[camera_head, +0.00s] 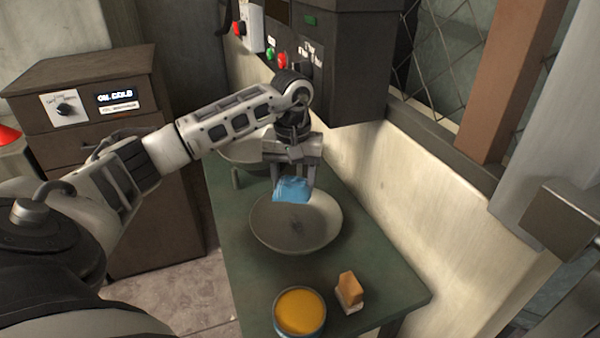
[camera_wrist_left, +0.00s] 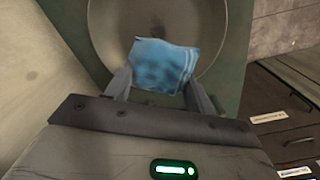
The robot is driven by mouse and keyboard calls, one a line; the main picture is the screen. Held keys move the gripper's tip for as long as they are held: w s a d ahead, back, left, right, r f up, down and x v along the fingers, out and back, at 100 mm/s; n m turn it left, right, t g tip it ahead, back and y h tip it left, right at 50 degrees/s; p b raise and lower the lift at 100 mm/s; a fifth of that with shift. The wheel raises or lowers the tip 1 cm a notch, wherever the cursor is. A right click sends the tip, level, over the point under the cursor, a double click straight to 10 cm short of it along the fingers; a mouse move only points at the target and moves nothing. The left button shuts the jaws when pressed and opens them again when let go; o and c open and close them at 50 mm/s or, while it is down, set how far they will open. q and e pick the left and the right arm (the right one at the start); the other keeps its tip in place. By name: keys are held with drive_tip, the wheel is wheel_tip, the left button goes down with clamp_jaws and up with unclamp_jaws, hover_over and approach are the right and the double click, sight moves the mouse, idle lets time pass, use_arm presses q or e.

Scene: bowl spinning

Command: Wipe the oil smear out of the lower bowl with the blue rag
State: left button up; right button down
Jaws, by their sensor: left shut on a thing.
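The blue rag (camera_head: 291,190) is held between the fingers of my left gripper (camera_head: 296,172), which is shut on it. The rag hangs over the far part of the lower bowl (camera_head: 318,236), a wide pale bowl on the green table. I cannot tell whether the rag touches the bowl. A dark smear (camera_head: 297,227) shows near the bowl's middle. In the left wrist view the rag (camera_wrist_left: 163,66) shows darker blotches and covers part of the bowl (camera_wrist_left: 209,17). My right gripper is not in view.
A second bowl (camera_head: 240,158) stands behind on the green table (camera_head: 375,258). A tin of yellow stuff (camera_head: 300,311) and a sponge-like block (camera_head: 348,291) stand at the near end. A pale wall (camera_head: 390,165) borders the table on the right. A brown cabinet (camera_head: 150,225) stands left.

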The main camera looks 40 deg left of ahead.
sight(294, 217)
use_arm(q)
drive_tip(key=shift+s+f+b, duration=0.1)
drive_tip(key=shift+f+b, duration=0.3)
drive_tip(key=shift+f, duration=0.25)
wheel_tip(294, 217, down, 4)
drive_tip(key=shift+r+b, duration=0.2)
drive_tip(key=shift+b, duration=1.05)
drive_tip(key=shift+f+b, duration=0.3)
drive_tip(key=shift+f, duration=0.1)
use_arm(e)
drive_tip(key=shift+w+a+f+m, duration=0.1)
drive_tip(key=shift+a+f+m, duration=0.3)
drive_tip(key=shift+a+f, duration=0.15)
use_arm(q)
drive_tip(key=shift+f+b, duration=0.3)
drive_tip(key=shift+f, duration=0.2)
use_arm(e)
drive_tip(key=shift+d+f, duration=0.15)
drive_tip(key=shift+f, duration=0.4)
use_arm(q)
drive_tip(key=shift+f+b, duration=0.5)
drive_tip(key=shift+f, duration=0.05)
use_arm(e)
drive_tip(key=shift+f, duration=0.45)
